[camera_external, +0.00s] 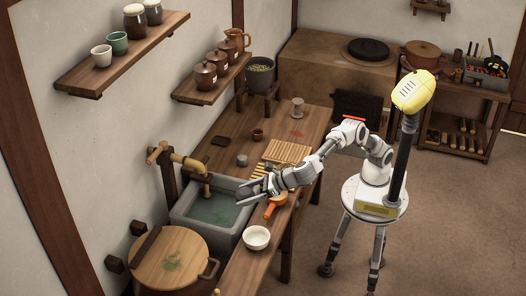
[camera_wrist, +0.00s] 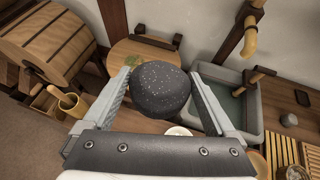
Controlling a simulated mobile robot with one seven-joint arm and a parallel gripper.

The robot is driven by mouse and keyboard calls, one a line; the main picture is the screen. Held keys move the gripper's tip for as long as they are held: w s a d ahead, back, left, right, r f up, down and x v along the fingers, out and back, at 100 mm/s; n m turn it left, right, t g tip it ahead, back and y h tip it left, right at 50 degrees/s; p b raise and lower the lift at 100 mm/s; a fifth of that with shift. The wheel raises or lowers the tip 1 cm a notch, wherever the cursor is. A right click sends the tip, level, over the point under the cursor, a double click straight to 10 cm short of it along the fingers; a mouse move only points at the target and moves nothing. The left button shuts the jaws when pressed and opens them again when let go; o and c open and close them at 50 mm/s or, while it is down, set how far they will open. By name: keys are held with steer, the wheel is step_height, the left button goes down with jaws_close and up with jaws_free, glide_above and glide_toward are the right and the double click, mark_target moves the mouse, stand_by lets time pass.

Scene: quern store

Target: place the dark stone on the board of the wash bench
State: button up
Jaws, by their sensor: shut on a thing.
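The dark stone (camera_wrist: 160,88), round, speckled and nearly black, sits between the two fingers of my gripper (camera_wrist: 161,80) in the wrist view. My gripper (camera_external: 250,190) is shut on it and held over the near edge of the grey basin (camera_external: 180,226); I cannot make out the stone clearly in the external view. The wash bench (camera_external: 230,151) is a long wooden bench along the wall, with the basin set in it. A slatted wooden board (camera_external: 286,150) lies on the bench beyond the basin; it also shows partly in the wrist view (camera_wrist: 287,150).
A white bowl (camera_external: 257,238) and an orange-handled item (camera_external: 275,206) lie on the bench's front strip. A wooden tap (camera_external: 190,163) rises over the basin. Cups and a dark square stand on the bench. A lidded tub (camera_external: 172,258) is at the near end.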

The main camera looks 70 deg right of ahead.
mark_target(254, 266)
steer(key=s+f, duration=0.1)
steer(key=f, duration=1)
steer(key=s+a+f+b, duration=0.1)
steer(key=f, duration=1.1)
steer(key=s+f+b, duration=0.1)
steer(key=f, duration=1)
steer(key=shift+s+a+f, duration=0.15)
steer(key=shift+a, duration=0.2)
steer(key=shift+f+b, duration=0.2)
steer(key=shift+b, duration=0.3)
steer(key=o, duration=1.5)
steer(key=shift+r, duration=0.1)
